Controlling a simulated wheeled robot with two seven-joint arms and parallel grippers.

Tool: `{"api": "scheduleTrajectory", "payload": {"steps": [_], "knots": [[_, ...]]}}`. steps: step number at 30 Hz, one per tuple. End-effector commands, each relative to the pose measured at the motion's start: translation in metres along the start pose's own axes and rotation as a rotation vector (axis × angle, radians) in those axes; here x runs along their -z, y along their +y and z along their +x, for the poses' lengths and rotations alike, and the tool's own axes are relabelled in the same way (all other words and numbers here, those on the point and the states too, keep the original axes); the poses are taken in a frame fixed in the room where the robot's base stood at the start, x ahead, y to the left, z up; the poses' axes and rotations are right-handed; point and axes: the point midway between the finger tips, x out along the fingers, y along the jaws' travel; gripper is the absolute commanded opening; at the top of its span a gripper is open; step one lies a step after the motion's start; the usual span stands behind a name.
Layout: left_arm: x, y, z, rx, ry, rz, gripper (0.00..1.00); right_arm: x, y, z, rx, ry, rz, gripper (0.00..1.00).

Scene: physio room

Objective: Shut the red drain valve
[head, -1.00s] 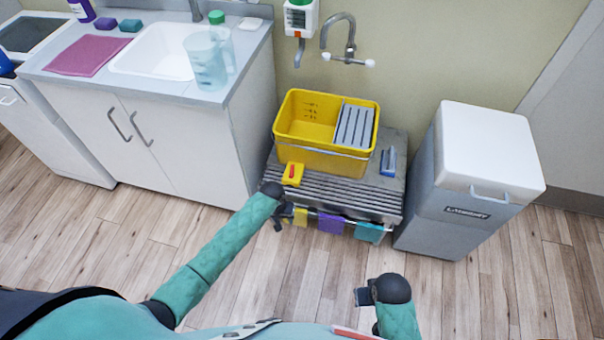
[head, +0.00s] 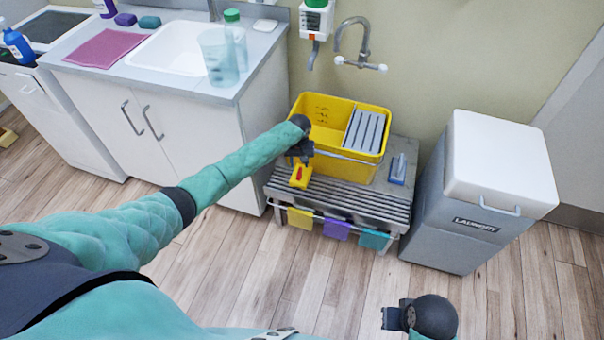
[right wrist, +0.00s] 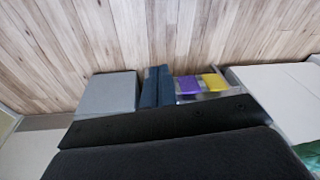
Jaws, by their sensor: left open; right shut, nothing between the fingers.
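The red drain valve (head: 300,174) is a small red lever on a yellow block at the lower front left of the yellow bucket (head: 375,152). The lever appears to lie lengthwise along the block. My left gripper (head: 301,156) is open, just above and behind the valve in the head view, in front of the bucket wall. It hides the block's upper end, and I cannot tell if it touches. My right gripper (head: 391,318) is shut and empty, low over the floor; its fingers also show in the right wrist view (right wrist: 157,86).
The bucket stands on a slatted bench (head: 340,195) with yellow, purple and teal cloths hanging in front. A blue-handled brush (head: 398,170) lies right of the bucket. A grey laundry bin (head: 455,200) stands right, a sink cabinet (head: 190,140) left. The floor in front is clear.

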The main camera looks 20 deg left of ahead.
Motion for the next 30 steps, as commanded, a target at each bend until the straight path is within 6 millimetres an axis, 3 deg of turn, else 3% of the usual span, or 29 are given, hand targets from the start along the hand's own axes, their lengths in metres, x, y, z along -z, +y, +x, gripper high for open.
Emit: {"api": "scheduleTrajectory", "payload": {"steps": [13, 26, 30], "knots": [[0.000, 0.001, 0.058, 0.000, 0.000, 0.001, 0.41, 0.004, 0.001, 0.023, -0.001, -0.002, 0.001, 0.00], [-0.001, 0.001, 0.069, -0.001, 0.001, 0.002, 0.41, 0.006, 0.003, 0.025, -0.005, 0.001, -0.003, 0.00], [-0.001, 0.001, 0.069, 0.000, 0.000, 0.002, 0.15, 0.005, 0.003, 0.025, -0.006, -0.001, -0.004, 0.00]]}}
